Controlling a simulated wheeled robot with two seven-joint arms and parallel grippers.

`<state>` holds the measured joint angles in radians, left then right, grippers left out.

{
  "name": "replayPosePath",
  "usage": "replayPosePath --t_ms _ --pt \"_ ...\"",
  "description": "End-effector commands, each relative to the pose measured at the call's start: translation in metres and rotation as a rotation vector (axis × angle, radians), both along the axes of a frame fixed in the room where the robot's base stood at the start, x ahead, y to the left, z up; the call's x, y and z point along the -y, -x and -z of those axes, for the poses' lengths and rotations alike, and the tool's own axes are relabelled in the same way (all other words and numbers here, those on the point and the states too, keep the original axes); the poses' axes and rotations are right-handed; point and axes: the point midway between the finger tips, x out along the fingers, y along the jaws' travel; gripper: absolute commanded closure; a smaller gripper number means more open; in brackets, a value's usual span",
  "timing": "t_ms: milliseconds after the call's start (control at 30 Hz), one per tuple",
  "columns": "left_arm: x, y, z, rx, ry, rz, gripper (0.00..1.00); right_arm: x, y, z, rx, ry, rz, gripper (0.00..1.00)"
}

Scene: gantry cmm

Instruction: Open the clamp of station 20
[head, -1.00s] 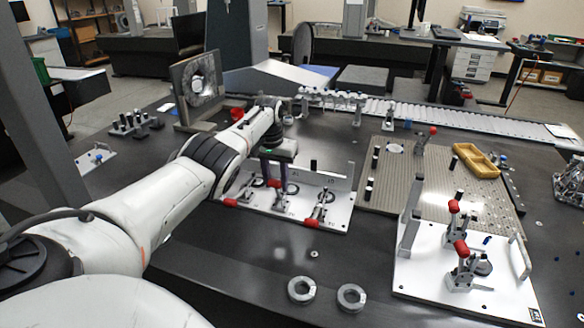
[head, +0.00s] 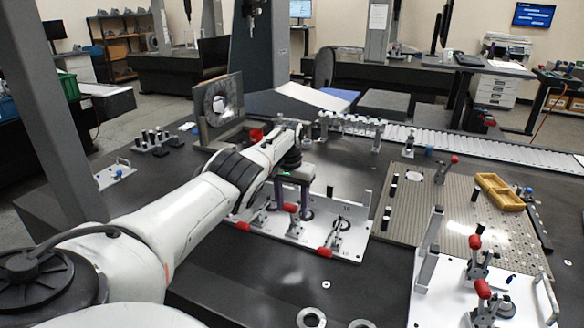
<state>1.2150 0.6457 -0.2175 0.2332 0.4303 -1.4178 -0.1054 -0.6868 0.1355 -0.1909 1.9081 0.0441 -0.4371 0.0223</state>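A white fixture plate (head: 353,241) lies on the dark table near the middle of the head view. It carries several toggle clamps with red handles: a left one (head: 243,226), a middle one (head: 291,208) and a right one (head: 325,253). The left and right handles lie low at the plate's front edge. My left gripper (head: 293,200) points down over the plate, its two dark fingers spread, behind the middle handle. I see nothing held between them. The fingers and arm partly hide the plate's left side and clamps. The station numbers are too small to read surely. My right gripper is out of view.
A second white plate (head: 428,299) at front right has two clamps with raised red handles (head: 475,242). A perforated plate (head: 400,212) with a yellow tray (head: 500,191) lies behind it. Grey rings (head: 311,318) lie at the front. An upright holed plate (head: 219,108) stands behind my arm.

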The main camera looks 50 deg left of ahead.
Motion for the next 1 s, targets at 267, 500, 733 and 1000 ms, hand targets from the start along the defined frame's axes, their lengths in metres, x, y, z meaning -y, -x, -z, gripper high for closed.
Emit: replayPosePath --t_ms 267,500,733,1000 --pt "-0.001 0.001 -0.015 -0.001 -0.002 0.000 0.48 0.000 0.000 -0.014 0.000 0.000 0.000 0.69" --pt "0.000 0.003 -0.045 0.001 -0.003 0.001 0.48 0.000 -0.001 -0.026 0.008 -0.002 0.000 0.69" --pt "0.003 0.006 -0.085 0.002 -0.001 0.000 0.48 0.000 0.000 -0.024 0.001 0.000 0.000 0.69" --pt "0.004 0.008 -0.103 0.000 0.000 0.000 0.48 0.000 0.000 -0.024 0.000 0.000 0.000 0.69"
